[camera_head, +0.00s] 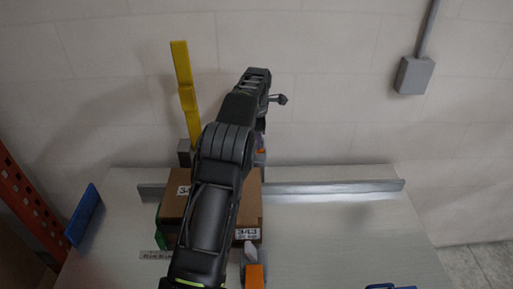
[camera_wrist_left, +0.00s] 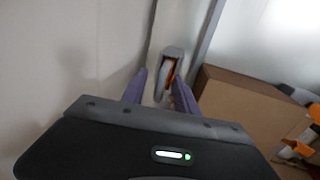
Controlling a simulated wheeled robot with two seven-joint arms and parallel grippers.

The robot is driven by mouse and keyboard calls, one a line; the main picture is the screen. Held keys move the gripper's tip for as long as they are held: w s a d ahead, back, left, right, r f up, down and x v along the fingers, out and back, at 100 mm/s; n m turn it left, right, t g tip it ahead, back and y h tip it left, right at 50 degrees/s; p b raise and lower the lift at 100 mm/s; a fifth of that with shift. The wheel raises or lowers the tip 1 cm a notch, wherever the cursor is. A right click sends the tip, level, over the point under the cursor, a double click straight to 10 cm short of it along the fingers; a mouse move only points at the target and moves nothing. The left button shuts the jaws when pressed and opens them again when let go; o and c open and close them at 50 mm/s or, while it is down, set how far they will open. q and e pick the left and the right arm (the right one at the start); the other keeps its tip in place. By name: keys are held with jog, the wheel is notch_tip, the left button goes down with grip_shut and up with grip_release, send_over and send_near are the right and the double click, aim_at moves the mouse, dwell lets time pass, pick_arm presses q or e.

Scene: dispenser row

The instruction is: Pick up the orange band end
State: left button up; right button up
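A small orange piece (camera_wrist_left: 172,70) shows at a grey holder (camera_wrist_left: 172,53) in the left wrist view, beside a pale rounded part; I cannot tell for sure that it is the band end. My left gripper (camera_wrist_left: 159,92) has its two purple fingers apart, with the holder just beyond the tips and the pale part between them. No grip shows. In the head view my left arm hides most of the gripper, and a bit of orange (camera_head: 262,151) shows beside it. Another orange piece (camera_head: 254,276) with a grey part is at the front. My right gripper is not in view.
A brown box (camera_head: 249,211) stands under my left arm; it also shows in the left wrist view (camera_wrist_left: 245,105). A metal rail (camera_head: 335,187) crosses the back of the table (camera_head: 345,235). A yellow post (camera_head: 184,80) rises behind. The table's right side is mostly clear.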

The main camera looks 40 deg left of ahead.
pick_arm(q)
jog(key=shift+c, duration=0.4)
grip_shut()
dwell(1.3)
